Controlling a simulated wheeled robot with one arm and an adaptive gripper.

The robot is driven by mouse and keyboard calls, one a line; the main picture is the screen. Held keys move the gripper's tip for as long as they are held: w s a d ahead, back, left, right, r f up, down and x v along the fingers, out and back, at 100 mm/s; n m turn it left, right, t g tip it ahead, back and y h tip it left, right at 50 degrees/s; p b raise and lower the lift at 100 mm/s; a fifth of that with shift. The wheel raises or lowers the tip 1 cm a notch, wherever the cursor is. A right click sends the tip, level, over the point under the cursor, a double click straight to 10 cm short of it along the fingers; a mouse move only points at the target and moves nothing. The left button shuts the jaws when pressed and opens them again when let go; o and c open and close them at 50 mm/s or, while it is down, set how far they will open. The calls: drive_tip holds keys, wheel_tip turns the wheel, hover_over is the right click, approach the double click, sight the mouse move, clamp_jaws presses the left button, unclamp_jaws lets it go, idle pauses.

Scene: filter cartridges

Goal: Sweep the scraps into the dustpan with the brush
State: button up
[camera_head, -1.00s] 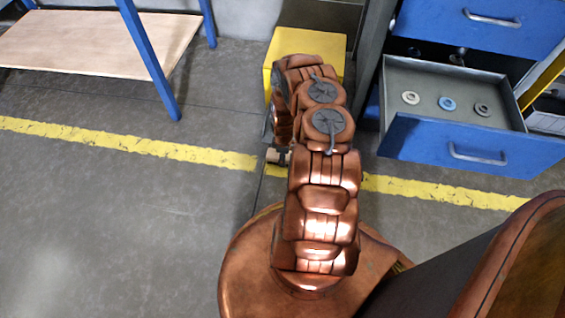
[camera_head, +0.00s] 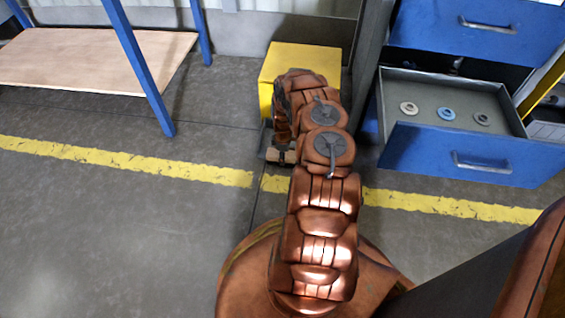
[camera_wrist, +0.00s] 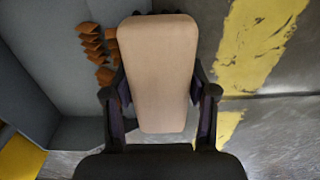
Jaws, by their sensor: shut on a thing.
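My gripper (camera_wrist: 161,95) is shut on the brush (camera_wrist: 158,62), whose pale wooden back fills the middle of the wrist view between the two fingers. Several orange-brown scraps (camera_wrist: 90,42) lie in a loose row just left of the brush, on the grey-blue surface of what looks like the dustpan (camera_wrist: 40,70). Whether the brush touches the scraps is hidden. In the head view my arm covers most of this spot; a small beige end of the brush (camera_head: 280,156) shows left of the arm.
A yellow box (camera_head: 300,58) stands behind my arm. At the right, a blue cabinet has an open drawer (camera_head: 455,155) holding several rings. A blue-legged wooden shelf (camera_head: 90,60) stands at the left. A yellow line (camera_head: 120,160) crosses the floor, which is clear at the left.

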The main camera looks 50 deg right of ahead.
drive_tip(key=shift+w+d+r, duration=0.15)
drive_tip(key=shift+w+d, duration=0.35)
drive_tip(key=shift+d, duration=0.2)
drive_tip(key=shift+w+d+r, duration=0.15)
drive_tip(key=shift+w+d, duration=0.3)
drive_tip(key=shift+d, duration=0.25)
drive_tip(key=shift+w+d, duration=0.65)
drive_tip(key=shift+d, duration=0.3)
drive_tip(key=shift+r+p, duration=1.55)
drive_tip(key=shift+r, duration=1.2)
